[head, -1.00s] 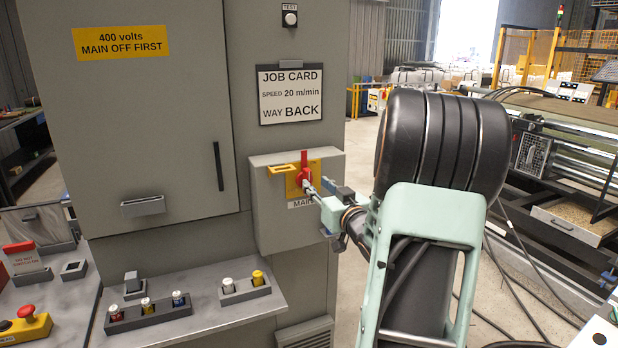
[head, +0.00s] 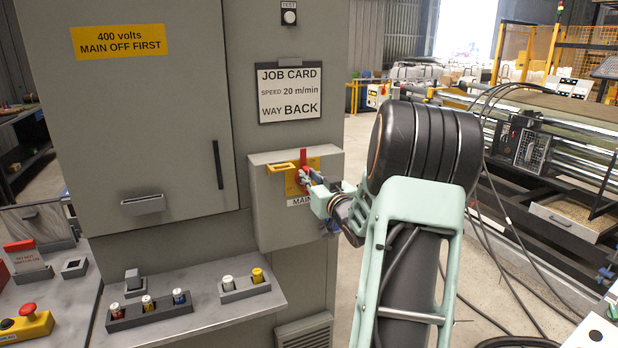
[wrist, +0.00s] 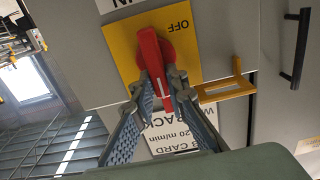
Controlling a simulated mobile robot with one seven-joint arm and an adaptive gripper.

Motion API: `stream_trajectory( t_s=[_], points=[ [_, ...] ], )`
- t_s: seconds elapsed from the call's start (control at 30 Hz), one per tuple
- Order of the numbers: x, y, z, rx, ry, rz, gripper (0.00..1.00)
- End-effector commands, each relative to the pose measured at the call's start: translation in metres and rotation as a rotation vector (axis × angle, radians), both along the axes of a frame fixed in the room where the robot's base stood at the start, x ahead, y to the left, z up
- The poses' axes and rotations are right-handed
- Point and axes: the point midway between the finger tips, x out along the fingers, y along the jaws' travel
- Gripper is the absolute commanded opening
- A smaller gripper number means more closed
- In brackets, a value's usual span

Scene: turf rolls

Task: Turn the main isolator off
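The main isolator's red handle (head: 303,158) stands upright on a yellow plate (head: 314,164) on a grey box (head: 270,215) fixed to the cabinet. My gripper (head: 304,178) is at the handle, reaching in from the right. In the wrist view the red handle (wrist: 150,52) points toward the job card, and the word OFF (wrist: 178,28) shows to one side of its pivot. My gripper's fingers (wrist: 163,82) lie on both sides of the handle and look closed on it. Part of the plate is hidden behind the handle and fingers.
A yellow hasp (head: 281,168) sticks out left of the handle, close to my fingers in the wrist view (wrist: 226,90). The job card (head: 289,93) hangs above the box. A shelf (head: 200,300) with fuses is below left. A machine with rollers (head: 560,140) stands at right.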

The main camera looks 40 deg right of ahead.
Motion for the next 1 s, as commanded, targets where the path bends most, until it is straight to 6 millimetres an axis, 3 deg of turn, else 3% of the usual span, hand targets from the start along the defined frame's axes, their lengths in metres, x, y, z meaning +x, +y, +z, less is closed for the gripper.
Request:
stream_trajectory(
  t_s=[0.47,1.0],
  points=[
    [0.000,0.002,-0.004,-0.073,0.016,0.001,0.00],
    [0.002,0.011,-0.010,-0.517,0.121,0.000,0.00]
  ],
)
